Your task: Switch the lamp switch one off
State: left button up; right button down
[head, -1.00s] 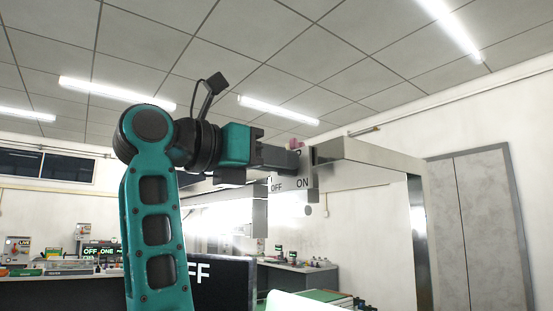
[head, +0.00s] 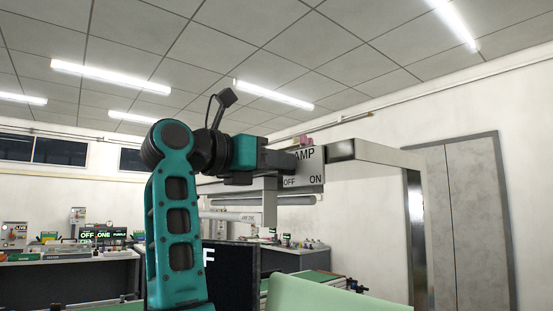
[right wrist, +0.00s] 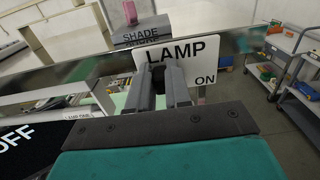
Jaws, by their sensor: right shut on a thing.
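My right gripper (head: 293,160) is at the plate's left part, above the OFF mark. In the right wrist view my right gripper (right wrist: 161,84) has its fingers close together at the plate, shut on the switch's small lever, mostly hidden between them. The lever's tilt cannot be told. My left gripper is not in view.
A grey block marked SHADE (right wrist: 141,37) with a pink piece (right wrist: 147,28) sits just above the plate. A metal beam (head: 380,152) runs right. A black screen (head: 232,275) with white letters stands below my right arm. Carts (right wrist: 285,55) stand further off.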

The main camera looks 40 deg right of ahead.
jog(key=shift+w+r, duration=0.1)
jog(key=c, duration=1)
grip_release()
jog(key=shift+w, duration=0.1)
jog(key=shift+c, duration=0.2)
jog(key=w+a, duration=0.1)
jog(key=a, duration=1.2)
jog(key=shift+w, duration=0.15)
